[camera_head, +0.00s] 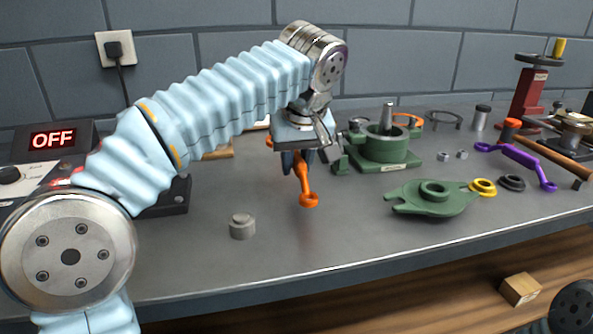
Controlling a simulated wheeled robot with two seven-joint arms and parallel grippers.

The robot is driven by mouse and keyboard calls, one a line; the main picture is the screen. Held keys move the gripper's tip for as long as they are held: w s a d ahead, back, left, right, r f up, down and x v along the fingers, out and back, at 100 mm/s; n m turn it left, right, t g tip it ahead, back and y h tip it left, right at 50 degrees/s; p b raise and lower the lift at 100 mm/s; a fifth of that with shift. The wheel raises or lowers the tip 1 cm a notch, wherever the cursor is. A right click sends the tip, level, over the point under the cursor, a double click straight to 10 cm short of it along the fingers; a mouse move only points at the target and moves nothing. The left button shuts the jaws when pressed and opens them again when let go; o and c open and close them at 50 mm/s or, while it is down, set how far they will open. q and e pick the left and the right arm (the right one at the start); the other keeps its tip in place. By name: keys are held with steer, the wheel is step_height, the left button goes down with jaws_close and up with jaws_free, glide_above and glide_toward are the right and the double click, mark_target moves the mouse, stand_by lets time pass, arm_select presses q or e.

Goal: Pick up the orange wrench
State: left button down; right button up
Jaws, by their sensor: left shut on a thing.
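The orange wrench (308,198) hangs below my left gripper (298,163), near the middle of the head view. The gripper points down and its dark fingers are shut on the wrench. The wrench's ring end shows below the fingers, and a bit of orange shows at the gripper's left side. The middle of the wrench is hidden by the fingers. I cannot tell whether its lower end touches the grey bench top (290,245). My right gripper is not in view.
A grey cylinder (242,227) stands front left of the wrench. A green casing base (385,150) and a green cover plate (432,197) are to the right. A purple wrench (518,160) lies farther right. A control box reading OFF (52,138) is at left. The front middle is clear.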

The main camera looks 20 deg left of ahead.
arm_select(q)
steer(key=s+d+r, duration=0.4)
steer(key=s+r, duration=0.5)
steer(key=s, duration=0.4)
steer(key=shift+d+r, duration=0.15)
steer(key=shift+d, duration=0.05)
steer(key=c, duration=1.6)
jaws_free()
jaws_close()
